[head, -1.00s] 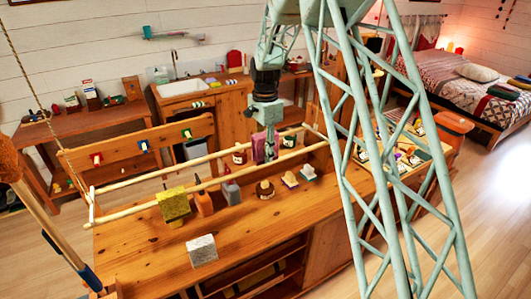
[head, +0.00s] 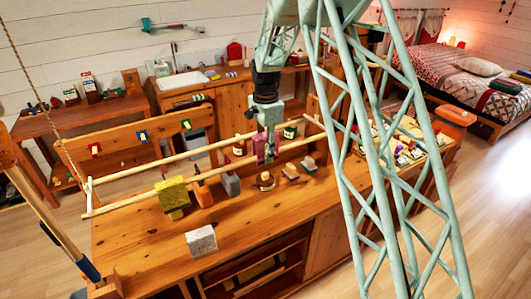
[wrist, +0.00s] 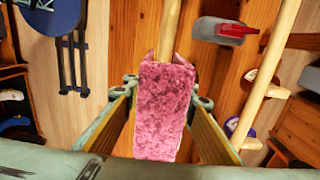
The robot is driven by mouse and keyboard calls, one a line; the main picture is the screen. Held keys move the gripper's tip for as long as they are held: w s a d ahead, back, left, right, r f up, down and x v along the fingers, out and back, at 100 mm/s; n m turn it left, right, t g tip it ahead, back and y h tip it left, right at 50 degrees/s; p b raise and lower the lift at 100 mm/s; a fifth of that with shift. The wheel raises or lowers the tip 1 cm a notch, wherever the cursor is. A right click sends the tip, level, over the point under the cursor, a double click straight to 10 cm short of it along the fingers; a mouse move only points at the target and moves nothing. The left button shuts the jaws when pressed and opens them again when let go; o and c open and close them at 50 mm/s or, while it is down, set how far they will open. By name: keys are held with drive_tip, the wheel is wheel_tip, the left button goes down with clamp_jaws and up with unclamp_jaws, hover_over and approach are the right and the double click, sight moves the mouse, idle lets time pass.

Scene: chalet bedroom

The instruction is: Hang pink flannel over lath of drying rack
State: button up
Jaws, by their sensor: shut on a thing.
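My gripper (head: 268,150) is shut on the pink flannel (head: 262,147). In the wrist view the flannel (wrist: 163,110) fills the space between the two fingers, with a pink flap showing on each side of a wooden lath (wrist: 168,25). This is the back lath (head: 140,173) of the drying rack, and the flannel sits above and astride its line. I cannot tell whether it rests on the wood.
A grey bottle (head: 231,184), an orange bottle (head: 203,194), brushes and a pale block (head: 201,240) stand on the wooden counter (head: 130,245). A dark bottle (head: 290,131) is close behind my gripper. The back lath is bare left of the flannel.

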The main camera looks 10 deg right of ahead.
wheel_tip(320, 180, down, 6)
drive_tip(key=b, duration=0.3)
drive_tip(key=shift+f, duration=0.25)
idle(0.6)
drive_tip(key=shift+f, duration=0.15)
idle(0.3)
drive_tip(key=o, duration=0.9)
drive_tip(key=shift+r, duration=6.05)
